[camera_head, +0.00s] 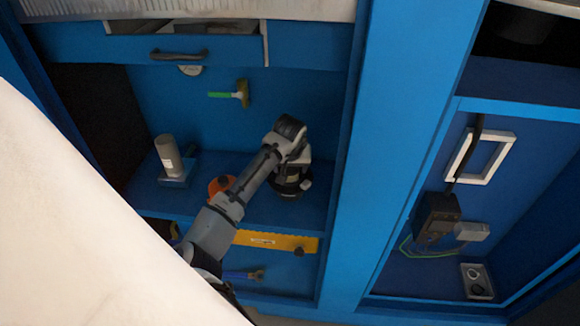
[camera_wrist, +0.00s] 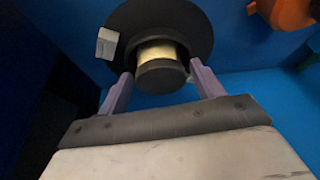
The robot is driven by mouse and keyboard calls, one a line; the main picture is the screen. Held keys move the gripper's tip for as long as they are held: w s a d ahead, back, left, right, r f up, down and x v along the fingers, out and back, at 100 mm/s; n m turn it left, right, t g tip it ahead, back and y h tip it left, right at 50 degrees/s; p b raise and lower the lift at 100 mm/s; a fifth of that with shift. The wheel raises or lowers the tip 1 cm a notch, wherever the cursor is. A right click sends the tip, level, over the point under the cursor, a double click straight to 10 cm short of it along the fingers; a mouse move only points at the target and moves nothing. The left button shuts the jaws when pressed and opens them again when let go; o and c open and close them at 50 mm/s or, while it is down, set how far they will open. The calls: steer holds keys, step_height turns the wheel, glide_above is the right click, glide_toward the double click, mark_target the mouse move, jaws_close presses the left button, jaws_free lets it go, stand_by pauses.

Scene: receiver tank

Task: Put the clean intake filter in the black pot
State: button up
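In the wrist view a short cylinder with a cream band and a dark end cap, which looks like the intake filter (camera_wrist: 155,50), stands within the round black pot (camera_wrist: 195,25). How deep it sits is hidden. My gripper (camera_wrist: 161,70) is open, with a fingertip on each side of the dark cap and a small gap showing on both sides. In the head view my gripper is over the black pot (camera_head: 290,189) on the blue shelf, and my wrist hides the filter there. A pale grey cylinder (camera_head: 168,153) stands on the shelf at the left.
An orange object (camera_head: 220,186) is beside my arm; it also shows in the wrist view (camera_wrist: 290,12). A green-handled brush (camera_head: 240,94) is on the back wall. A blue upright (camera_head: 385,160) stands right.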

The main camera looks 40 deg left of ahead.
steer(key=shift+o, duration=0.5)
steer(key=shift+r, duration=0.1)
steer(key=shift+r, duration=0.2)
steer(key=b+v, duration=0.1)
steer(key=v, duration=1)
steer(key=shift+s+r, duration=0.15)
steer(key=shift+r, duration=0.15)
steer(key=shift+d, duration=0.1)
